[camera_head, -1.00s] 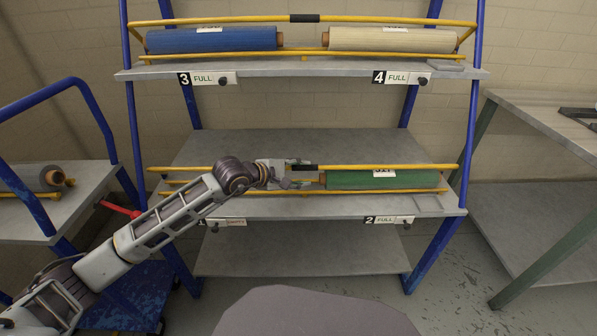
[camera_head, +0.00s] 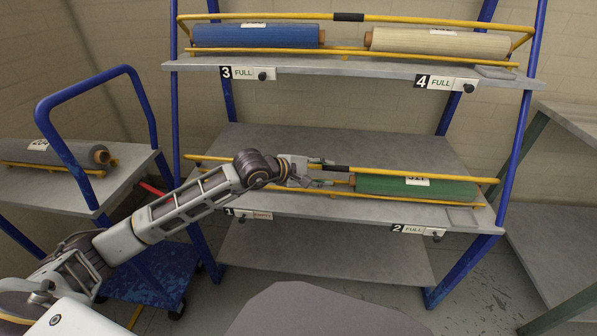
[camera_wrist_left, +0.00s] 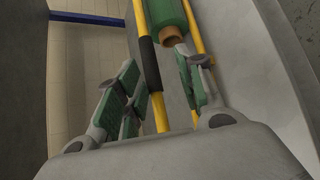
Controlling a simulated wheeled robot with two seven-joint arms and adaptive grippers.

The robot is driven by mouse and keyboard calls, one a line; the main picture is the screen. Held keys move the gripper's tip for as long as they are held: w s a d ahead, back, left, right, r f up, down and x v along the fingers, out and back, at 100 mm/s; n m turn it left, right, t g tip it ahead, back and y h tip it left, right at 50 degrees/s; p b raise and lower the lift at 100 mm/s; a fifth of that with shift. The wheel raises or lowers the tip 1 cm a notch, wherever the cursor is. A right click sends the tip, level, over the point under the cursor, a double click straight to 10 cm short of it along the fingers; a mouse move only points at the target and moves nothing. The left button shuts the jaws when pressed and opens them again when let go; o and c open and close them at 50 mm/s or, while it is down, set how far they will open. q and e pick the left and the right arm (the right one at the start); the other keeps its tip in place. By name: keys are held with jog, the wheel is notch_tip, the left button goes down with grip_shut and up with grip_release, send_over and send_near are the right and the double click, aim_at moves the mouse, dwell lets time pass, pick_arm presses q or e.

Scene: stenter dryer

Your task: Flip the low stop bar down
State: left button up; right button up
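The low stop bar (camera_head: 445,177) is a yellow rail with a black grip (camera_head: 335,169), running along the front of the lower shelf. It stands above a lower yellow rail and in front of a green roll (camera_head: 415,188). My left gripper (camera_head: 322,172) is at the bar's middle, by the black grip. In the left wrist view its fingers (camera_wrist_left: 160,90) are spread, with the bar and its black grip (camera_wrist_left: 147,62) passing between them; I see gaps on both sides. The roll's brown core end (camera_wrist_left: 174,36) is just beyond. My right gripper is out of view.
The upper shelf (camera_head: 390,67) holds a blue roll (camera_head: 255,37) and a cream roll (camera_head: 435,42) behind its own yellow bar. A blue-framed cart (camera_head: 75,185) with a grey roll stands left. A table (camera_head: 565,215) stands right. The lower shelf's left part is bare.

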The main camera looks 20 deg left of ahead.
pick_arm(q)
jog(key=v, duration=0.9)
dwell(0.5)
jog(key=shift+f, duration=0.1)
jog(key=shift+d, duration=0.1)
dwell(0.3)
